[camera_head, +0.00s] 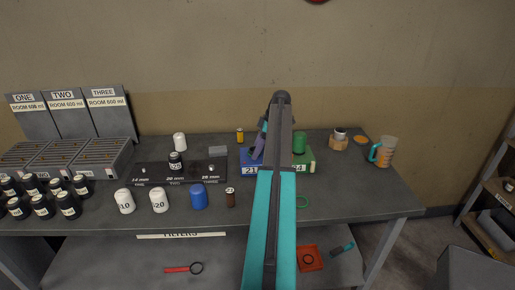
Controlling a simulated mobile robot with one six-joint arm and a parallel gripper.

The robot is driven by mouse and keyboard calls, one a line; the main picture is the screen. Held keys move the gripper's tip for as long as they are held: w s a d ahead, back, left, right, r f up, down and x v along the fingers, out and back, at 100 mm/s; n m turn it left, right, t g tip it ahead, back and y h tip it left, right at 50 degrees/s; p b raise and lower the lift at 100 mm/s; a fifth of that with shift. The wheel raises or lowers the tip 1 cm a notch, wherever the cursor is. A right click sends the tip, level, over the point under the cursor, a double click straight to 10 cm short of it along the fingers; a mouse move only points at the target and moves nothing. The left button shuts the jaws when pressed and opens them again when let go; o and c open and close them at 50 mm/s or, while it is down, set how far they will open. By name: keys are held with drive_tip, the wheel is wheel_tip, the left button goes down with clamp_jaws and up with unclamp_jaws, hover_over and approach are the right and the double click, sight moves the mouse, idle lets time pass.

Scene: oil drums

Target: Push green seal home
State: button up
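A green ring (304,202), which looks like the green seal, lies flat on the table's front part, just right of my teal arm. Its left side may be hidden by the arm. A green block (308,163) with a number label stands farther back, with a green cylinder (299,143) upright on or behind it. A blue block (249,169) marked 21 is left of it. My gripper (257,150) is dark and partly hidden behind my arm, over or beside the blue block. Its fingers are too small to read.
White, blue and brown canisters (199,197) stand along the front left. A dark gauge strip (180,171) lies behind them. Grey racks (70,157) and black bottles are at far left. The table's front right is clear.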

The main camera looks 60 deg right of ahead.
drive_tip(key=shift+r, duration=0.1)
drive_tip(key=b+v, duration=0.4)
drive_tip(key=v, duration=0.9)
drive_tip(key=shift+r, duration=0.35)
drive_tip(key=shift+s, duration=0.2)
idle(0.3)
